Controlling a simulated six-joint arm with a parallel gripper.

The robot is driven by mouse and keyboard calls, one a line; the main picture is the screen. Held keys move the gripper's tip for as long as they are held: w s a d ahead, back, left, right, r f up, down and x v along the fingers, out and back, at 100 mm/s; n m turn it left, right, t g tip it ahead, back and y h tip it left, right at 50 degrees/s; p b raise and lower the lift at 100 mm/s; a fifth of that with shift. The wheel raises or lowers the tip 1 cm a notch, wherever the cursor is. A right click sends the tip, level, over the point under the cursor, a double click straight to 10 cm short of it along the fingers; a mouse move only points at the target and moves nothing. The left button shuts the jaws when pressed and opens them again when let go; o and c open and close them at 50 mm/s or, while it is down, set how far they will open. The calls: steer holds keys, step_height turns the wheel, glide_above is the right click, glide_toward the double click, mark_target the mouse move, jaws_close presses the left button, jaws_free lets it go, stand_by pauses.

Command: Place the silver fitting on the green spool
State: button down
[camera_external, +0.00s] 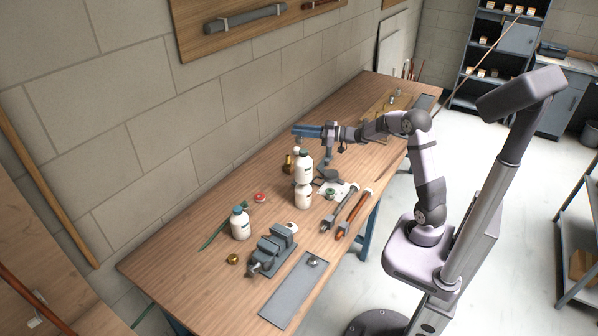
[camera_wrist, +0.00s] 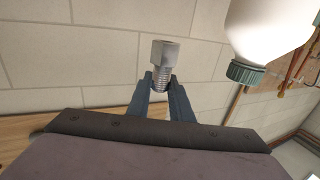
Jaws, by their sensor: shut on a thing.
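The silver fitting (camera_wrist: 165,53) shows in the wrist view, with a hex head and a threaded end. My gripper (camera_wrist: 160,84) is shut on the threaded end, and the hex head sticks out beyond the fingertips. In the external view my gripper (camera_external: 303,131) is above the bench, close to the white bottles; the fitting is too small to make out there. A small green round piece (camera_external: 330,193), which looks like the green spool, sits on the bench right of the bottles. My gripper is apart from it, higher and farther back.
Pipe wrenches (camera_external: 352,214), a vise (camera_external: 271,250) and a grey plate (camera_external: 290,292) occupy the bench (camera_external: 190,277). The left end has bare wood.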

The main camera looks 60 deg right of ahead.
steer(key=s+d+f+n+g+y+b, duration=0.1)
steer(key=s+d+f+n+g+y, duration=0.15)
steer(key=s+f, duration=0.3)
steer(key=n+g+y, duration=0.2)
steer(key=y, duration=0.2)
glide_above(330, 191)
steer(key=shift+t, duration=0.25)
steer(key=shift+f+p, duration=0.3)
steer(key=shift+f, duration=7.9)
steer(key=shift+f, duration=0.2)
steer(key=c, duration=1.6)
jaws_free()
steer(key=shift+r, duration=0.1)
